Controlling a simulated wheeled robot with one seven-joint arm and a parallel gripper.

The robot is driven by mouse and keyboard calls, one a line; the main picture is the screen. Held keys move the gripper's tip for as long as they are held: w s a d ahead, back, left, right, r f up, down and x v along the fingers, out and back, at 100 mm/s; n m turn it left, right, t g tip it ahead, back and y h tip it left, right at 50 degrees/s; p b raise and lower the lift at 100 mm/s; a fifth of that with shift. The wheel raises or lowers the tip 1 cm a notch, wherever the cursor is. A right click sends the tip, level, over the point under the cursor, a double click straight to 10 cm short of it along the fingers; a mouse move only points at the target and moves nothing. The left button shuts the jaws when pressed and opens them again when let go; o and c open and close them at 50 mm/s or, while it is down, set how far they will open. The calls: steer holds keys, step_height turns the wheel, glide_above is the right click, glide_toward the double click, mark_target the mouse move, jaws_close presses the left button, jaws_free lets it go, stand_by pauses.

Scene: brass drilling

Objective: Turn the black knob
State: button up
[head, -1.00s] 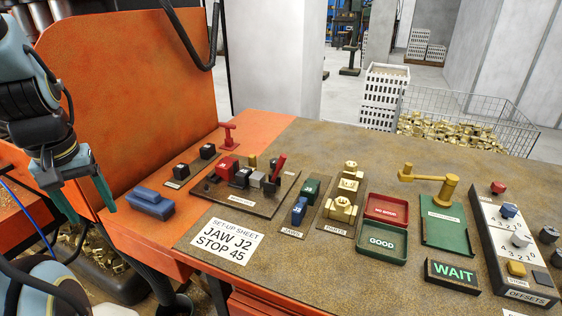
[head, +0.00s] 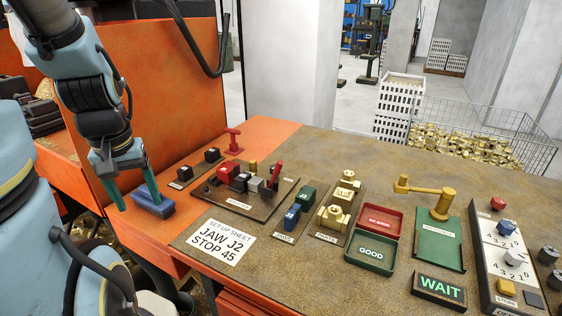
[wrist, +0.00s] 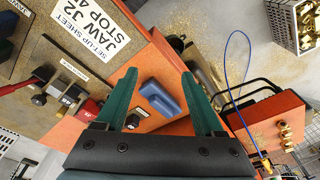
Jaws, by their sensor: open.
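At the right edge of the head view, a dark, round knob (head: 549,255) stands beside the OFFSETS panel (head: 492,266), with another dark knob (head: 557,281) partly cut off below it. Which one is the task's black knob I cannot tell. My gripper (head: 138,202) is at the far left of the head view, well away from both. Its green fingers are open and empty in the wrist view (wrist: 159,78). A blue block (head: 153,202) is close to the fingers in the head view and shows between them in the wrist view (wrist: 160,97); contact is unclear.
The OFFSETS panel carries red (head: 497,204), blue (head: 506,227) and white (head: 516,257) controls. An orange panel (head: 170,85) stands behind my gripper.

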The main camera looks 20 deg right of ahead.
steer(key=m+g+b, duration=0.2)
steer(key=m+b, duration=0.1)
steer(key=m, duration=1.2)
glide_above(273, 167)
step_height(273, 167, down, 10)
steer(key=shift+s+a+p, duration=0.1)
steer(key=shift+p, duration=1.05)
jaws_close()
